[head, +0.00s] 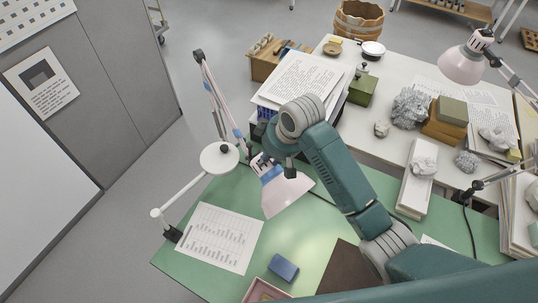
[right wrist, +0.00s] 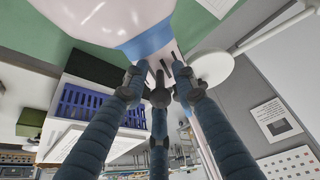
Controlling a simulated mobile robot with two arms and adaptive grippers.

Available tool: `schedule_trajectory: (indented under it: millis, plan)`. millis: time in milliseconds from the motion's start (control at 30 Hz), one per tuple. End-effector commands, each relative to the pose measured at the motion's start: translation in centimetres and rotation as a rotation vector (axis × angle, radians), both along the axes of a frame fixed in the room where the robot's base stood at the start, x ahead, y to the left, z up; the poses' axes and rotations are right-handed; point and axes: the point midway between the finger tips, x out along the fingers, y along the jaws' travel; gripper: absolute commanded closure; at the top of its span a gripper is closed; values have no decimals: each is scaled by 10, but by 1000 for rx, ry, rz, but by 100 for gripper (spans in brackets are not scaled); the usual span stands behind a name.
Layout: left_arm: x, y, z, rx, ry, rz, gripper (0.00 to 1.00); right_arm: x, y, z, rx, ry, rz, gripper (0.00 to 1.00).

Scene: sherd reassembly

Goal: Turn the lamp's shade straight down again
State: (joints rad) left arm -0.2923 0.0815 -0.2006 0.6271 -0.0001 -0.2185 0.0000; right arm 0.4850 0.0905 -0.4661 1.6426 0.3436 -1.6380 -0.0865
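The desk lamp with the pale pink shade (head: 287,193) stands on the green desk mat. Its shade is tilted, with the wide rim toward the lower right of the head view. The shade also fills the top of the right wrist view (right wrist: 135,22). My right gripper (right wrist: 160,72) is at the narrow collar end of the shade, its blue fingers close around the collar. Whether the fingertips press on it I cannot tell. In the head view my right arm partly hides the gripper (head: 268,170). My left gripper is not in view.
A round white magnifier head (head: 219,158) on an arm stands close left of the shade. A printed sheet (head: 220,238), a blue block (head: 283,268) and a pink tray (head: 262,291) lie below it. A stack of papers (head: 300,78) stands behind. A second pink lamp (head: 462,65) is at the right.

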Motion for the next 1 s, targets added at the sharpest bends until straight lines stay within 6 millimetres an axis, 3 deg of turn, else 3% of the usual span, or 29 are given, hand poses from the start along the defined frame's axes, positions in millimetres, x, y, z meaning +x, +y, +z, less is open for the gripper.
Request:
schedule_trajectory:
  millis: [167, 300, 700, 1000]
  plan:
    - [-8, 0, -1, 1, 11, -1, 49, 0, 0, 0, 0, 0, 0, 75]
    - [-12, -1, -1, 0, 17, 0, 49, 0, 0, 0, 0, 0, 0, 100]
    - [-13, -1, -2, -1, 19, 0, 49, -2, -2, 0, 8, -13, 0, 100]
    - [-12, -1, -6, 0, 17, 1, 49, -18, -12, -11, 86, -126, -1, 100]
